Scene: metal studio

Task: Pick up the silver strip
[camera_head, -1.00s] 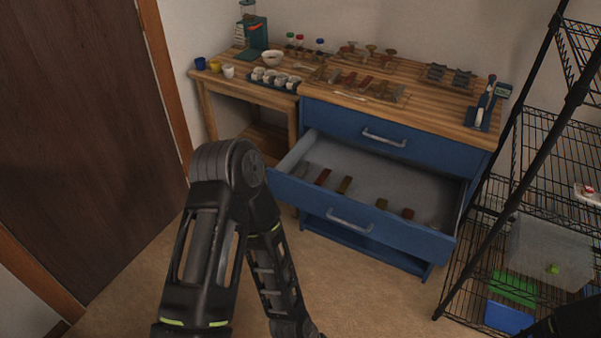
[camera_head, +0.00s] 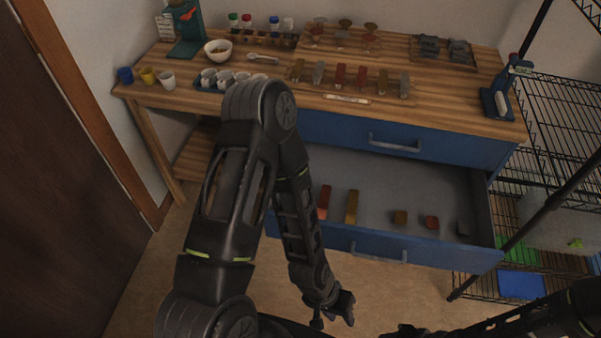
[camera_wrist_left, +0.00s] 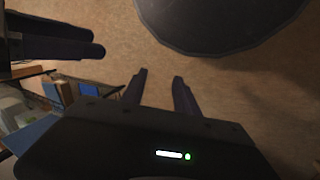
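A short silver-grey strip (camera_head: 464,228) lies at the right end of the open blue drawer (camera_head: 440,174). On the worktop, a grey strip (camera_head: 318,73) and another grey strip (camera_head: 404,85) stand in a row of coloured strips. I cannot tell which one the task names. My left gripper (camera_head: 334,312) is in front of the drawer, low over the floor, apart from all strips. In the left wrist view its fingers (camera_wrist_left: 158,80) are apart with nothing between them. My right gripper (camera_head: 400,331) is at the bottom edge, dark and cut off. My left arm hides the drawer's left end.
The drawer also holds longer red (camera_head: 324,202) and gold (camera_head: 351,206) strips and short gold (camera_head: 400,217) and red (camera_head: 431,222) ones. A black wire shelf (camera_head: 565,115) stands close on the right, a brown door (camera_head: 50,170) at left.

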